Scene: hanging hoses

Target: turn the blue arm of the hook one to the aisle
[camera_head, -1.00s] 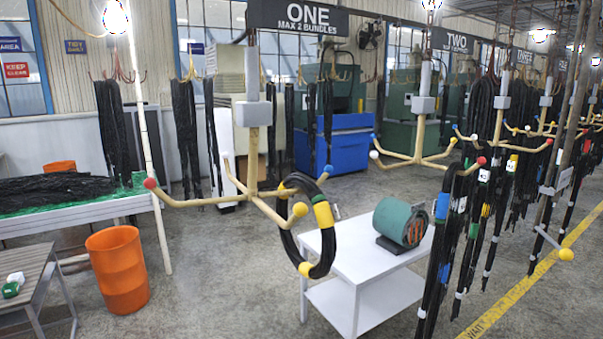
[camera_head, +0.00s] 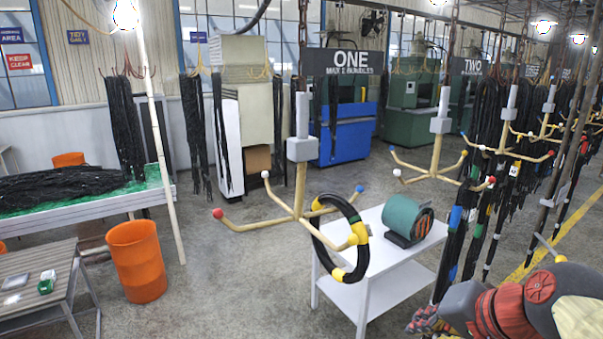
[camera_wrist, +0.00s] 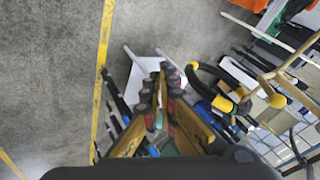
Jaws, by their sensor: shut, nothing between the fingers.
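Hook one (camera_head: 300,185) hangs below the ONE sign in the head view. Its blue-tipped arm (camera_head: 360,188) points right and back. Its red-tipped arm (camera_head: 217,213) points left, the white-tipped arm (camera_head: 265,174) back left, and the yellow-tipped arm (camera_head: 352,240) front right. A black hose loop (camera_head: 362,262) with yellow bands hangs by the right-hand arms; I cannot tell which bears it. My gripper (camera_head: 428,320) is low at the right, apart from the hook. In the wrist view my gripper (camera_wrist: 160,95) is shut and empty, left of the loop (camera_wrist: 212,72).
A white cart (camera_head: 390,268) with a green reel (camera_head: 408,224) stands behind the loop. Hook two (camera_head: 437,165) and hanging black hoses (camera_head: 452,240) are on the right. An orange bin (camera_head: 137,262) and a bench (camera_head: 40,285) are at left. A yellow floor line (camera_head: 522,270) lies at right.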

